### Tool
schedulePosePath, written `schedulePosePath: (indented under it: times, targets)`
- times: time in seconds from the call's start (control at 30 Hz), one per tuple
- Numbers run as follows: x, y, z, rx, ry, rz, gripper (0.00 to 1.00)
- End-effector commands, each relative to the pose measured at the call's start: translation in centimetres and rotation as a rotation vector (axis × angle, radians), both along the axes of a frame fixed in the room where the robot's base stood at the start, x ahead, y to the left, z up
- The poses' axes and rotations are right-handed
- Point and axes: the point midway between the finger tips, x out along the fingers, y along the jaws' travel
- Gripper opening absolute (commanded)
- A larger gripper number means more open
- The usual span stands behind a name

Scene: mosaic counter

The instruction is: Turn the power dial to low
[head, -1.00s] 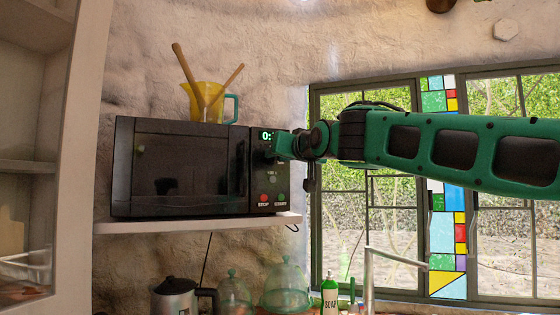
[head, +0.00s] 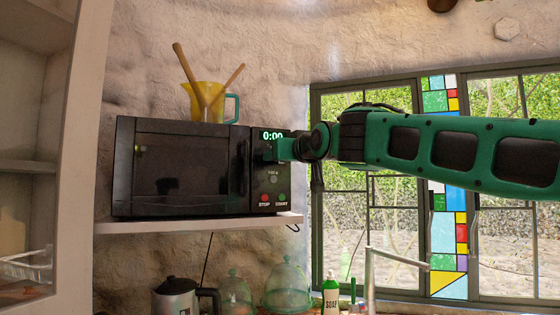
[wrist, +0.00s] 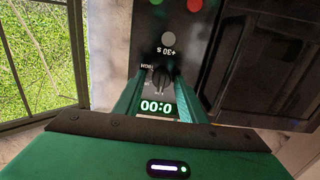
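The power dial (wrist: 160,78) is a small dark knob on the microwave's control panel. It shows in the wrist view, upside down, between the lit 0:00 display (wrist: 157,107) and the grey +30 s button (wrist: 168,39). A HIGH label shows near it; its pointer setting is too small to tell. My gripper (wrist: 160,80) is open, with one green finger on each side of the dial; I cannot tell whether either touches it. In the head view my gripper (head: 268,151) is at the panel and hides the dial. The black microwave (head: 180,165) has its door shut.
The microwave stands on a white shelf (head: 190,226). A yellow measuring cup (head: 207,100) with wooden spoons is on top. Red stop (head: 264,197) and green start (head: 282,197) buttons are below the dial. A window (head: 395,220) is at the right.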

Motion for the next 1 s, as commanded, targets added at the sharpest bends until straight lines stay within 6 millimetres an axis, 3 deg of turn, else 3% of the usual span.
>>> schedulePosePath:
  times: [0.47,1.0]
  targets:
    - [-1.2,-0.4,0.4,0.003,-0.005,0.002,0.41]
    - [-8.7,-4.0,0.2,0.003,-0.003,0.001,0.41]
